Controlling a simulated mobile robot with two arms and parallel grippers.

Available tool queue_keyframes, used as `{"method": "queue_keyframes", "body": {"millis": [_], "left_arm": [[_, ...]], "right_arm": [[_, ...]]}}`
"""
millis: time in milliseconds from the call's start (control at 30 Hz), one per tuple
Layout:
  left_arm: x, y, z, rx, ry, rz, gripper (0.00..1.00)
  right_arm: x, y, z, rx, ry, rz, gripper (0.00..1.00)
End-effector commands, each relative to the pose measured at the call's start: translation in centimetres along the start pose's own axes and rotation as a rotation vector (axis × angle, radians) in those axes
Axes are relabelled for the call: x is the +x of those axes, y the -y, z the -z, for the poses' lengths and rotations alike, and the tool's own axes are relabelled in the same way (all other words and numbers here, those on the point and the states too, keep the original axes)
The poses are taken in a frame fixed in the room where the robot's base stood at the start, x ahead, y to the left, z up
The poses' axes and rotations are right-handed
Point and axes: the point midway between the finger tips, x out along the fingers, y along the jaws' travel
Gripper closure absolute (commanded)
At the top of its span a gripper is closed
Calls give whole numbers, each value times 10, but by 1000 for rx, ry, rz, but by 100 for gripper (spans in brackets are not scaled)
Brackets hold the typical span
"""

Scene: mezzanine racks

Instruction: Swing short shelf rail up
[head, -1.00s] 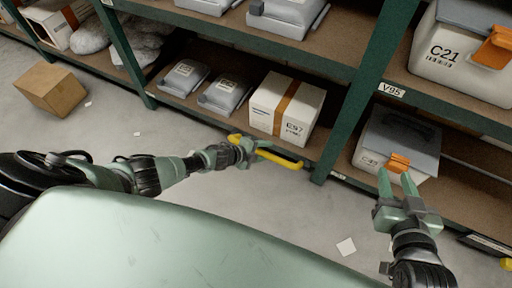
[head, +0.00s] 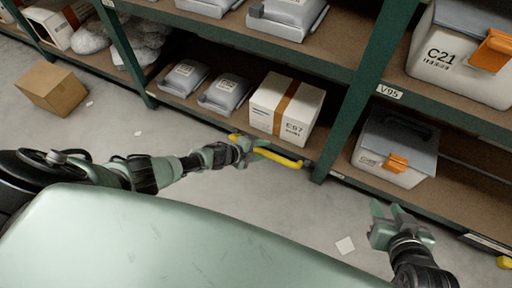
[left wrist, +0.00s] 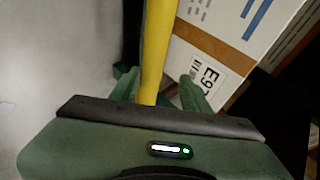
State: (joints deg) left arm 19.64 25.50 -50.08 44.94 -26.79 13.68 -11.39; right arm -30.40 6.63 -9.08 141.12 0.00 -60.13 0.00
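The short yellow shelf rail (head: 278,158) lies low along the front of the bottom shelf, below a white box. My left gripper (head: 252,153) is at the rail's left part. In the left wrist view the yellow rail (left wrist: 154,50) runs between the two fingers of my left gripper (left wrist: 160,90). A gap shows between the rail and the right finger, so the fingers look open around it. My right gripper (head: 387,212) is open and empty, over the floor in front of the grey-lidded bin (head: 395,150).
The white E97 box (head: 286,108) with a brown band stands just behind the rail; grey packages (head: 225,93) lie left of it. A green upright (head: 345,120) stands right of the rail. A cardboard box (head: 52,89) is on the floor. Another yellow piece (head: 504,262) shows at far right.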

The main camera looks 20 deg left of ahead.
Motion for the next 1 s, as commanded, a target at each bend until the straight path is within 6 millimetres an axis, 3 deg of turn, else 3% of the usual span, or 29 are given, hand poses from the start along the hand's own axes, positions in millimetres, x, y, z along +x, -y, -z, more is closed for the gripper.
{"method": "queue_keyframes", "body": {"millis": [1000], "left_arm": [[-20,7,0,0,0,1,55]], "right_arm": [[-29,-8,-65,7,329,-18,64]]}}
